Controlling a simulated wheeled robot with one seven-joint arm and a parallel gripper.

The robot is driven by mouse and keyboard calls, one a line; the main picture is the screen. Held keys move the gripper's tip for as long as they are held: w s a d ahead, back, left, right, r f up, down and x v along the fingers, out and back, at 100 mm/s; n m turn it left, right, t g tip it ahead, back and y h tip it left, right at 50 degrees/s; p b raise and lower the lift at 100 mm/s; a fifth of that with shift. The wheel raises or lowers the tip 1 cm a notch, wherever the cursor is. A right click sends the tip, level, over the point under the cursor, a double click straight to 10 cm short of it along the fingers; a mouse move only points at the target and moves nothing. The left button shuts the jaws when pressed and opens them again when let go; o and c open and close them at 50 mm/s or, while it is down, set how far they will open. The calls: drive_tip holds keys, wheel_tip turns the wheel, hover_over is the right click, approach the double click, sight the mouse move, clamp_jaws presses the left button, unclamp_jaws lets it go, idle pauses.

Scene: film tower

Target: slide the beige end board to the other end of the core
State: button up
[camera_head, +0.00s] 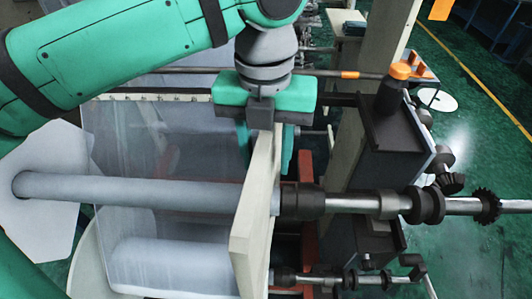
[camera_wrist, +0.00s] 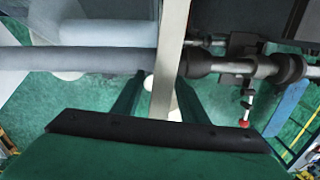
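The beige end board (camera_head: 250,215) stands upright at the right end of the grey core (camera_head: 140,190), which passes through it. In the wrist view the board (camera_wrist: 172,60) runs down between my fingers, with the core (camera_wrist: 80,58) to its left. My gripper (camera_head: 266,145) is at the board's upper edge, with one green finger on each side. In the wrist view my gripper (camera_wrist: 160,82) looks open, with a gap between the left finger and the board. The right finger is close to the board; contact is unclear.
A pale plate (camera_head: 45,215) surrounds the core's left end. Right of the board, a dark collar (camera_head: 302,201) and metal shaft (camera_head: 352,202) continue the core's line. A second roll (camera_head: 170,263) lies below. A dark housing (camera_head: 395,150) with an orange knob stands at right.

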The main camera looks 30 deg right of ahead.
drive_tip(key=shift+r, duration=0.1)
wheel_tip(320, 180, up, 11)
drive_tip(key=shift+f, duration=0.2)
